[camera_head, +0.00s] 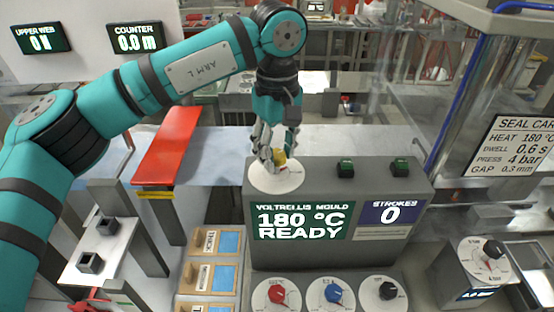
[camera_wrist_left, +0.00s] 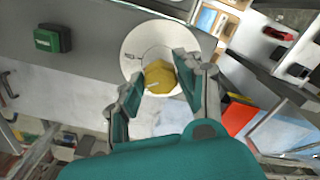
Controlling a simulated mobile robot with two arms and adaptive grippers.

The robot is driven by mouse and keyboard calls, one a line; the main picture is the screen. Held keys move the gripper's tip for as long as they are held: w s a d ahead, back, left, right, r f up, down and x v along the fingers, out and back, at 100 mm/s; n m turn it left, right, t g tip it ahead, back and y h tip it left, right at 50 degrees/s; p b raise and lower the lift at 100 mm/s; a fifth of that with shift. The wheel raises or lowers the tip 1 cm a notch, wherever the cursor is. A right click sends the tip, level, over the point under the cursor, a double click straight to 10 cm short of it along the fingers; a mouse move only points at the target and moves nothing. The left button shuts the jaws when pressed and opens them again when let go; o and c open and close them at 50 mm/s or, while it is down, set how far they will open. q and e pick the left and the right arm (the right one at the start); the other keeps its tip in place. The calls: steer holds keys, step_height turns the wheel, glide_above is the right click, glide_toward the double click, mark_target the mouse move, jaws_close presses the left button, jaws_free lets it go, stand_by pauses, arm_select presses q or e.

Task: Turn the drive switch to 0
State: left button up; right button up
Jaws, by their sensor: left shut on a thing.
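A yellow knob (camera_head: 281,158) sits on a round white dial (camera_head: 264,181) on top of the grey mould console (camera_head: 330,174). Its label cannot be read, so I cannot tell its setting. My left gripper (camera_head: 274,154) comes down from above and is shut on the yellow knob. In the left wrist view the fingers (camera_wrist_left: 158,82) stand on both sides of the yellow knob (camera_wrist_left: 160,74), with the white dial (camera_wrist_left: 143,44) around it. A small pale pointer mark shows on the knob. My right gripper is not in view.
Below are red (camera_head: 277,295), blue (camera_head: 332,293) and black (camera_head: 387,291) knobs. A red panel (camera_head: 168,145) lies left.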

mark_target(277, 153)
arm_select(q)
steer(key=n+b, duration=0.2)
steer(key=n, duration=0.3)
steer(key=shift+w+n+b, duration=0.1)
steer(key=shift+n+b, duration=0.2)
steer(key=shift+b, duration=0.05)
steer(key=n+b, duration=0.1)
steer(key=n, duration=0.2)
steer(key=shift+n+b, duration=0.35)
steer(key=shift+n, duration=0.85)
steer(key=o, duration=1.1)
steer(key=shift+o, duration=0.2)
step_height(277, 153, up, 12)
